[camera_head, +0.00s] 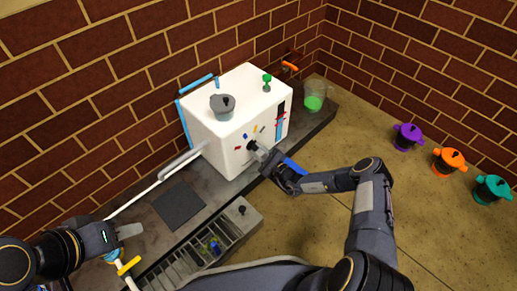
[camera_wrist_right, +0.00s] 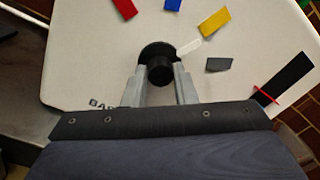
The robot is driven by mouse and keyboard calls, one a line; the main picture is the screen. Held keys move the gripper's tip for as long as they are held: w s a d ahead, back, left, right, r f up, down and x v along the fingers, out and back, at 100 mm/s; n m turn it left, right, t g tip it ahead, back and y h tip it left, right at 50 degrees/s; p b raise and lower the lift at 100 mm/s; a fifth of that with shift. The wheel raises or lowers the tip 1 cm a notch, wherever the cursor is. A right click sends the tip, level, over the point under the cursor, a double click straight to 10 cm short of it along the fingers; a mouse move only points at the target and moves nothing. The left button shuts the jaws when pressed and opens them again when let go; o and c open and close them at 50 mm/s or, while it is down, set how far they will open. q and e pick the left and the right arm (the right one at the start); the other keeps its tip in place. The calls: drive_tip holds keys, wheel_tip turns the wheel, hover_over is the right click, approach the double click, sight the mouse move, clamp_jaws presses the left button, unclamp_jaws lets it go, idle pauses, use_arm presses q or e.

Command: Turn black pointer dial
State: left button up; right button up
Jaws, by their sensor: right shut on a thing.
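The black pointer dial (camera_wrist_right: 159,66) sits on the front of the white machine (camera_head: 222,130). In the right wrist view its white pointer (camera_wrist_right: 189,46) points up and right, between the yellow mark (camera_wrist_right: 215,22) and the grey mark (camera_wrist_right: 219,64). A red mark (camera_wrist_right: 125,8) and a blue mark (camera_wrist_right: 172,4) lie further left around it. My right gripper (camera_wrist_right: 160,84) is shut on the dial, one finger on each side. In the head view my right gripper (camera_head: 262,153) hides most of the dial. My left gripper (camera_head: 128,231) is away at the lower left; its opening is unclear.
A grey lidded pot (camera_head: 222,104) and a green knob (camera_head: 267,81) are on the machine's top. A slotted rack (camera_head: 200,255) lies in front. Purple (camera_head: 407,136), orange (camera_head: 449,162) and teal (camera_head: 492,189) pots stand far right.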

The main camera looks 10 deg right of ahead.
drive_tip(key=shift+n, duration=0.5)
drive_tip(key=o, duration=1)
drive_tip(key=shift+s+d+p, duration=0.35)
drive_tip(key=shift+s+p, duration=0.1)
drive_tip(key=shift+p, duration=0.1)
drive_tip(key=p+v, duration=0.2)
drive_tip(key=v, duration=0.4)
drive_tip(key=shift+s+d, duration=0.15)
drive_tip(key=shift+s, duration=0.25)
drive_tip(key=shift+f, duration=0.1)
